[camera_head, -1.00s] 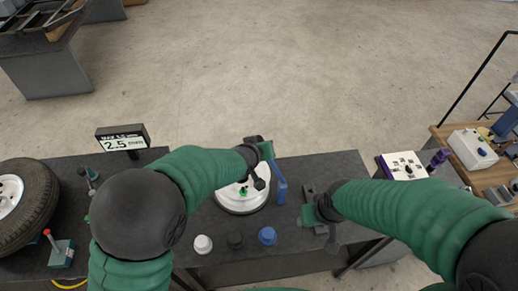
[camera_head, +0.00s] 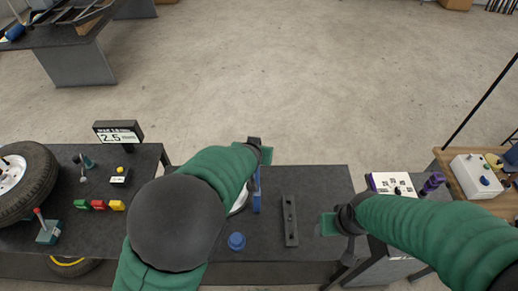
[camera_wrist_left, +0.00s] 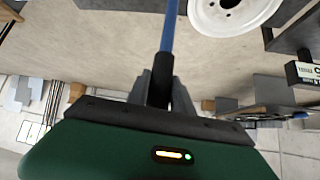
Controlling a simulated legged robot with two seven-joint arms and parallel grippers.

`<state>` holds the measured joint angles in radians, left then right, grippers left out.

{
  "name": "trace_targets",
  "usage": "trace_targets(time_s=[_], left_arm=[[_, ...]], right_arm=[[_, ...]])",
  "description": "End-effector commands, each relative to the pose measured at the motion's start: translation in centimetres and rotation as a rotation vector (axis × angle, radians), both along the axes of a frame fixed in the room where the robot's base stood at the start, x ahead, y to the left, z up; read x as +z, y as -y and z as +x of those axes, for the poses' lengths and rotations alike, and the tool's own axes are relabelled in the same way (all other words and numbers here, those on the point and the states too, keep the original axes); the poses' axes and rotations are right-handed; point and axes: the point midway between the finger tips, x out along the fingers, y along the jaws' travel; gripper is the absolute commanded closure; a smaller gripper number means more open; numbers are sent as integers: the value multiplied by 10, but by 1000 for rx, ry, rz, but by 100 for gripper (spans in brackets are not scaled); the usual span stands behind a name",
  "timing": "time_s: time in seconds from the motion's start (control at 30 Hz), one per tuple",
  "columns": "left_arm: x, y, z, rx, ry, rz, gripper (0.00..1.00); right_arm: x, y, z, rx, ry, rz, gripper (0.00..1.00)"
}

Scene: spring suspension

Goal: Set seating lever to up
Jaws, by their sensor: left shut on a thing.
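A blue lever (camera_head: 256,197) stands at the right side of a white round disc (camera_head: 239,202), which my left arm mostly hides. I take it to be the seating lever. My left gripper (camera_head: 259,151) is at its far end. In the left wrist view the blue rod (camera_wrist_left: 169,30) runs away from between the fingers, which are shut on its black grip (camera_wrist_left: 158,92). The white disc (camera_wrist_left: 228,14) shows at the top there. My right gripper (camera_head: 328,224) is apart from it at the bench's right end; its fingers cannot be made out.
A dark bar with holes (camera_head: 290,220) and a blue knob (camera_head: 237,241) lie on the bench. At left are a tyre (camera_head: 30,185), a red-knobbed lever (camera_head: 48,229), coloured blocks (camera_head: 98,204) and a display reading 2.5 (camera_head: 117,134).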

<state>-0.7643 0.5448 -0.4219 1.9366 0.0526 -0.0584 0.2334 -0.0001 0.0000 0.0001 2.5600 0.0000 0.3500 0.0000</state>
Motion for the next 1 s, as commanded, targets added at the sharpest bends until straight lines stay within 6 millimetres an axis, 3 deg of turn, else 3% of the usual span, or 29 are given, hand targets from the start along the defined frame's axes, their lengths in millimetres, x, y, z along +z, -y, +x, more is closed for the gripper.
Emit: trace_targets(time_s=[0.13, 0.17, 0.2, 0.57, 0.77, 1.0], left_arm=[[-2, 6, -2, -13, -3, 1, 100], [-2, 6, -2, -13, -3, 0, 69], [-2, 6, -3, -13, -3, 0, 64], [8, 4, -11, -11, 2, -2, 64], [42, -1, -47, -17, -1, -7, 64], [80, -8, -78, -16, -4, -3, 64]], right_arm=[[0, 0, 0, 0, 0, 0, 43], [0, 0, 0, 0, 0, 0, 43], [0, 0, 0, 0, 0, 0, 43], [-5, 0, 0, 0, 0, 0, 43], [-11, 0, 0, 0, 0, 0, 43], [11, 0, 0, 0, 0, 0, 43]])
